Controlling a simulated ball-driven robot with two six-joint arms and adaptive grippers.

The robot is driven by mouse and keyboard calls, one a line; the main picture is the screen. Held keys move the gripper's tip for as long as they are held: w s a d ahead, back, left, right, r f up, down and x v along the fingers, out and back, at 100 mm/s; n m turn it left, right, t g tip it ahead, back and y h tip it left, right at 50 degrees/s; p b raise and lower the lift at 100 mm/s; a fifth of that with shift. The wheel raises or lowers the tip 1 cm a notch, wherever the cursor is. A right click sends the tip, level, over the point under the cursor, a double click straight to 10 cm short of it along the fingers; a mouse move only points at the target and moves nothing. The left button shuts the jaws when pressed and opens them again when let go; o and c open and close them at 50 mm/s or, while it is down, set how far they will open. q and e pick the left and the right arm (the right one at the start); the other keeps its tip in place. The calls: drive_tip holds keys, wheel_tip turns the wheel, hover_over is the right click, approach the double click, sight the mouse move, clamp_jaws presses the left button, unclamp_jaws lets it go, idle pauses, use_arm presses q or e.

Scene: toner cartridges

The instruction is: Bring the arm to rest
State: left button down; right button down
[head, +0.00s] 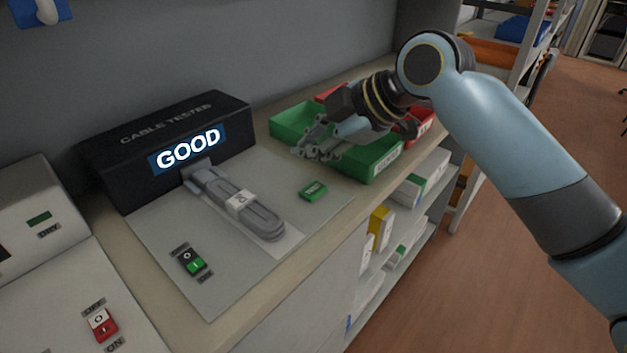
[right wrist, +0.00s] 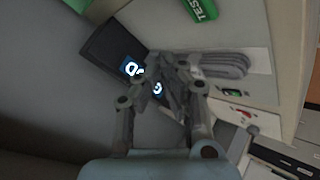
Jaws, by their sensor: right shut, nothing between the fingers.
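My right arm comes in from the right in the head view, and its gripper (head: 318,143) hangs above the green bins at the back of the counter. The gripper is shut and holds nothing. In the right wrist view its fingers (right wrist: 168,75) meet in front of the cable tester. My left gripper does not show in either view.
A black cable tester (head: 180,140) reads GOOD, with a bundled grey cable (head: 252,214) plugged in. A green bin (head: 292,118), another green bin (head: 374,162) and red bins (head: 418,126) stand under the arm. A green tag (head: 313,191) lies on the counter. Shelves stand below.

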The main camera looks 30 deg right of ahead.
drive_tip(key=shift+f, duration=0.1)
idle(0.6)
drive_tip(key=s+d+f+m+g+h, duration=0.3)
drive_tip(key=s+m, duration=0.4)
drive_tip(key=s, duration=0.6)
drive_tip(key=s+d+f+m+g+h, duration=0.1)
drive_tip(key=s+f+m+h, duration=0.35)
drive_tip(key=s, duration=0.75)
wheel_tip(320, 180, down, 28)
drive_tip(key=s+d+m+g+y+b, duration=0.1)
drive_tip(key=d+m+g+y+b, duration=0.1)
drive_tip(key=d+m+b, duration=0.1)
drive_tip(key=s+f+b, duration=0.3)
drive_tip(key=s+f, duration=1.6)
drive_tip(key=f, duration=0.1)
drive_tip(key=shift+s+d+f+g, duration=0.2)
drive_tip(key=shift+d+g, duration=0.15)
drive_tip(key=shift+g, duration=0.05)
